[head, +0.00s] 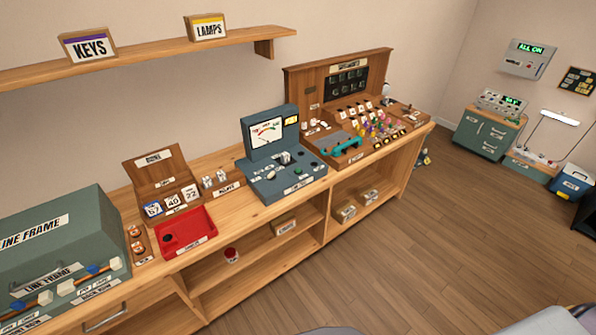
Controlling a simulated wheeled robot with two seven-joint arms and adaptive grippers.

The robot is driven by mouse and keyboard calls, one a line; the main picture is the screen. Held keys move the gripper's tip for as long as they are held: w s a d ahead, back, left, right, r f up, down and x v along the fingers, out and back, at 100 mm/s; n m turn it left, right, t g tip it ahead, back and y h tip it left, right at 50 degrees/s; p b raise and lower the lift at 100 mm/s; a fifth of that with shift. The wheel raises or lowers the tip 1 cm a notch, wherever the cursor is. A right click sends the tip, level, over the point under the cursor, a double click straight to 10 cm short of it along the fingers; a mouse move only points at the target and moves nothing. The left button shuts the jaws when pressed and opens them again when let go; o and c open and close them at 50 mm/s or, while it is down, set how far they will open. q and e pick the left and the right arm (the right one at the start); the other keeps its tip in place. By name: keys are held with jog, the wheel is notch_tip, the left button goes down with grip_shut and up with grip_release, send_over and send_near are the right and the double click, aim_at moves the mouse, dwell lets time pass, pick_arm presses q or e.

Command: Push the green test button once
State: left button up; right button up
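A blue-grey test set (263,187) with an upright meter panel stands on the wooden bench, near the middle of the view. Its sloped top carries a raised knob or switch (285,157) and several small controls. A small green button (299,171) appears on this top, right of centre and above the front label; it is tiny in this view, and I cannot tell whether it is pressed. Neither of my grippers is in view, and nothing covers the test set.
A red tray (186,236) and number cards stand left of the test set. A wooden switchboard (352,130) with cords and a teal handset (342,147) stands close on its right. A wall shelf (150,57) hangs above. The floor (440,230) in front is clear.

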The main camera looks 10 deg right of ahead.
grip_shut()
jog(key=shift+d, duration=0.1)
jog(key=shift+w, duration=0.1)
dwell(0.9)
